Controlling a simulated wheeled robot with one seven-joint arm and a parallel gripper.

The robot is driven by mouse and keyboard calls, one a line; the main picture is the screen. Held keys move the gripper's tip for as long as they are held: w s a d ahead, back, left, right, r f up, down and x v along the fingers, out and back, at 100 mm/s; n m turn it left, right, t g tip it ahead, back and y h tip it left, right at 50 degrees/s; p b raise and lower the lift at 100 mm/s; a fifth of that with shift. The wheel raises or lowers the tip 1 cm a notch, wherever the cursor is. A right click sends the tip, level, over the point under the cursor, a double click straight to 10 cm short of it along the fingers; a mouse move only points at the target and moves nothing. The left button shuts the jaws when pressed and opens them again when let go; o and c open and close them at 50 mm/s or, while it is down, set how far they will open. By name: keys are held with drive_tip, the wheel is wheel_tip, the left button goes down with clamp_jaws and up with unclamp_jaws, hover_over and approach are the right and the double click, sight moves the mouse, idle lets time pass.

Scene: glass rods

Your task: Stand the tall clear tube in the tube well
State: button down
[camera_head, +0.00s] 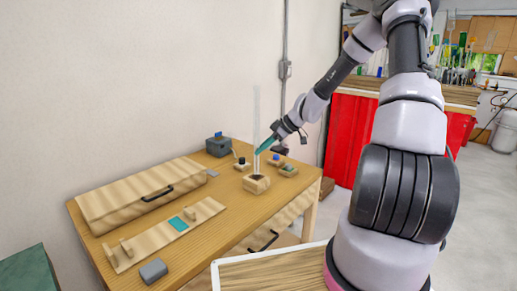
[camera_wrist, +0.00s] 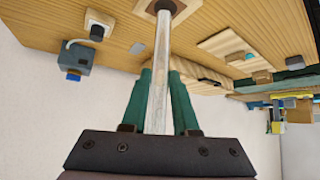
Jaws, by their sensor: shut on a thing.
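The tall clear tube (camera_head: 257,108) stands about upright at the right part of the wooden table. My gripper (camera_head: 262,148), with teal fingers, is shut on it partway up its length, coming in from the right. In the wrist view the tube (camera_wrist: 160,70) runs between the two fingers (camera_wrist: 160,95) towards the dark hole of the tube well. The tube well (camera_head: 256,185) is a small wooden block with a dark hole, directly under the tube. The tube's lower end is at the hole; I cannot tell how deep it sits.
A small block with a black knob (camera_head: 242,165) stands left of the well, and a block with a greenish top (camera_head: 289,171) stands right. A dark grey box (camera_head: 219,145) is behind. A wooden case (camera_head: 140,192), a slotted board (camera_head: 165,235) and a grey block (camera_head: 153,270) lie left.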

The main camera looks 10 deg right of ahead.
drive_tip(key=shift+f, duration=2.4)
drive_tip(key=shift+f, duration=0.6)
drive_tip(key=c, duration=1)
unclamp_jaws()
drive_tip(key=shift+o, duration=0.2)
drive_tip(key=shift+d+r, duration=0.1)
drive_tip(key=v, duration=1)
drive_tip(key=shift+s+d+r, duration=0.15)
drive_tip(key=shift+d+r, duration=0.1)
drive_tip(key=shift+r, duration=0.05)
